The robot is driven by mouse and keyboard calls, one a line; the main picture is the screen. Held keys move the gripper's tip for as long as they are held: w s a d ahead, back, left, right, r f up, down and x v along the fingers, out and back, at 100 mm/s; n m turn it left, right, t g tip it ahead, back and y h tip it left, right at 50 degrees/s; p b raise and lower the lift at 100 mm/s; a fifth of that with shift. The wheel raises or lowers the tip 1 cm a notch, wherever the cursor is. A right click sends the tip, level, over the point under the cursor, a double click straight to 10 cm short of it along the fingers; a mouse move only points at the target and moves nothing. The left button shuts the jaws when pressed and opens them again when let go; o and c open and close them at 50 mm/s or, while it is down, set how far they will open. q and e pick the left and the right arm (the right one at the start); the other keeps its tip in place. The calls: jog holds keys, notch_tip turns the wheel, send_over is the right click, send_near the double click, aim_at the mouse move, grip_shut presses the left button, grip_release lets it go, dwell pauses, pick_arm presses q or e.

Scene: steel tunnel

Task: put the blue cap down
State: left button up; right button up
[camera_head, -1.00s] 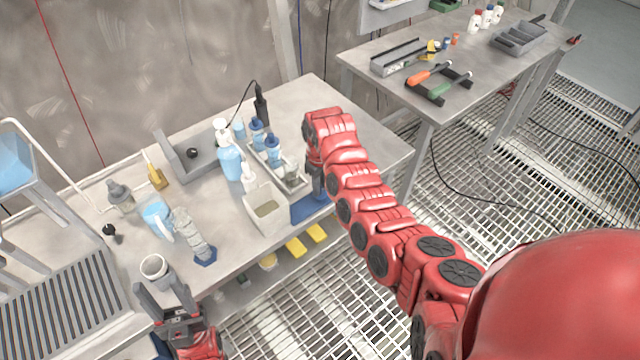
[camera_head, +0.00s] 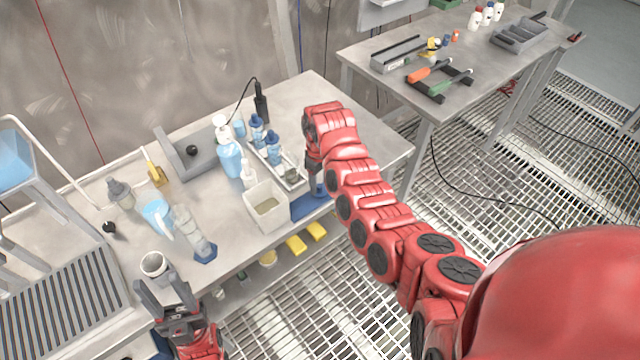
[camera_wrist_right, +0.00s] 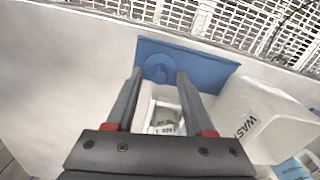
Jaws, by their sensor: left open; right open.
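The blue cap (camera_wrist_right: 158,70) rests on a blue mat (camera_wrist_right: 205,65) in the right wrist view, near the mat's left part. My right gripper (camera_wrist_right: 158,75) is open; its two fingers stand apart on either side of the cap in the picture, with nothing gripped. In the head view my right gripper (camera_head: 315,183) is over the blue mat (camera_head: 306,208) at the table's front edge, with a small patch of blue below the fingers. My left gripper (camera_head: 168,288) is open beside a grey-white cup (camera_head: 154,265).
A white waste bin (camera_head: 266,206) stands beside the mat, lettered in the wrist view (camera_wrist_right: 255,115). Behind are a tray with blue-capped bottles (camera_head: 273,150) and a spray bottle (camera_head: 228,155). The table's back right is clear.

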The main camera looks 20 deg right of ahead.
aim_at(320, 185)
notch_tip(320, 185, up, 5)
jog(key=shift+r+b, duration=0.2)
jog(key=shift+b, duration=0.5)
jog(key=shift+r+p, duration=0.95)
jog(key=shift+r, duration=1.9)
